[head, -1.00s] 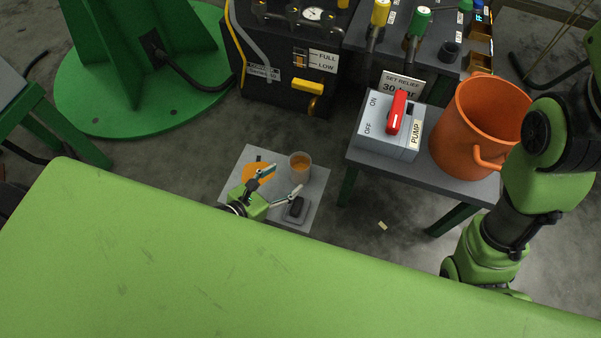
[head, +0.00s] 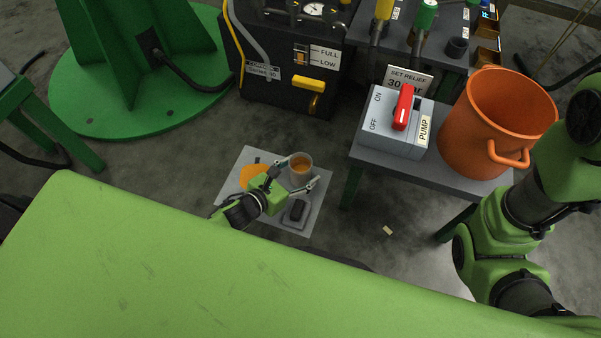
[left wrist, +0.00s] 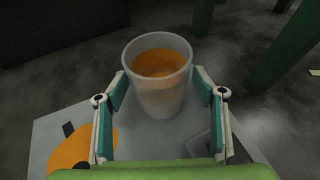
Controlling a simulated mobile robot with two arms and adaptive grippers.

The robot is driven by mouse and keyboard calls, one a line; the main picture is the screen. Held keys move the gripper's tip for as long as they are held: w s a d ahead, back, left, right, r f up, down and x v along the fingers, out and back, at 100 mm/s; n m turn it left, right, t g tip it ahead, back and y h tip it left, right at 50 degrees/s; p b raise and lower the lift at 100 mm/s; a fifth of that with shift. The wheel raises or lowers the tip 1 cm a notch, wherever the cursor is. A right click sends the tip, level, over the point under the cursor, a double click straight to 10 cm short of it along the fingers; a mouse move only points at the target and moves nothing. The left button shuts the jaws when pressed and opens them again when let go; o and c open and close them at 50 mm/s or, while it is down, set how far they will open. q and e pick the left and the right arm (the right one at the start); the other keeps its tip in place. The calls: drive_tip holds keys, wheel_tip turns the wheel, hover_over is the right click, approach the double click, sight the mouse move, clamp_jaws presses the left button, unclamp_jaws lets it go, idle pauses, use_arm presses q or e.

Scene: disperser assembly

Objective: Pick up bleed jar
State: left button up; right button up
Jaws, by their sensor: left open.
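The bleed jar (head: 301,163) is a translucent cup with orange fluid inside. It stands upright on a grey mat (head: 303,225) on the floor. My left gripper (head: 299,171) is open, with its fingers reaching toward the jar from the near side. In the left wrist view the jar (left wrist: 158,80) stands between and slightly beyond the two fingertips (left wrist: 161,82), one to each side. I see no clear contact. My right gripper is out of view; only part of my right arm shows.
An orange patch (head: 252,173) and a small dark item in a grey tray (head: 296,212) lie on the mat beside the jar. To the right, a grey table (head: 376,158) carries the pump switch box (head: 390,137) and an orange bucket (head: 470,135). A black machine (head: 285,80) stands behind.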

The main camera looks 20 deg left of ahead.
use_arm(q)
drive_tip(key=c, duration=1.3)
drive_tip(key=shift+r, duration=0.2)
